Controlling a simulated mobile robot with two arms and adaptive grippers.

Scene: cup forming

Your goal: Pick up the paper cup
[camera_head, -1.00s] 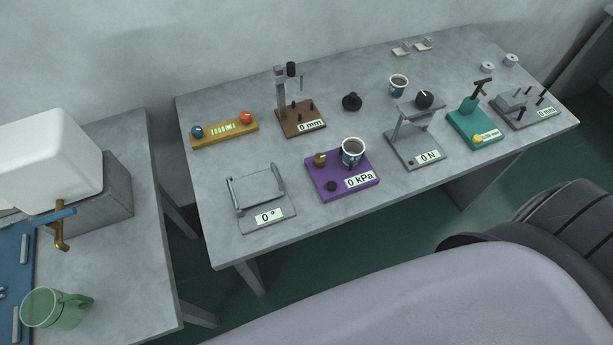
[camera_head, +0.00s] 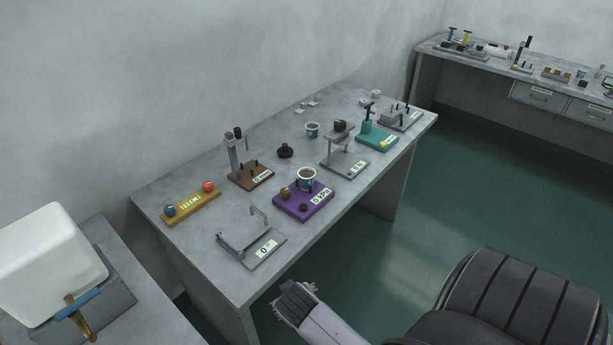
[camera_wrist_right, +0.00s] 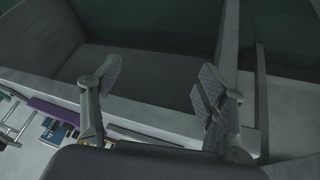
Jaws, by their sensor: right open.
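One paper cup (camera_head: 307,179) is at the purple unit marked kPa (camera_head: 290,206). The other paper cup (camera_head: 312,131) stands farther back, near the wall side. My right gripper (camera_wrist_right: 155,92) is open and empty in the right wrist view, with its two fingers wide apart. In the head view my right arm reaches up from the bottom, off the table's front edge, and its fingertips are hard to make out there. My left gripper is not in view.
Around the cups stand a brown stand (camera_head: 250,180), a black knob (camera_head: 285,150), a grey N stand (camera_head: 345,164), a teal unit (camera_head: 377,138), a yellow bar (camera_head: 190,206) and a grey angle frame (camera_head: 250,247). Open floor (camera_head: 480,190) lies right of the table.

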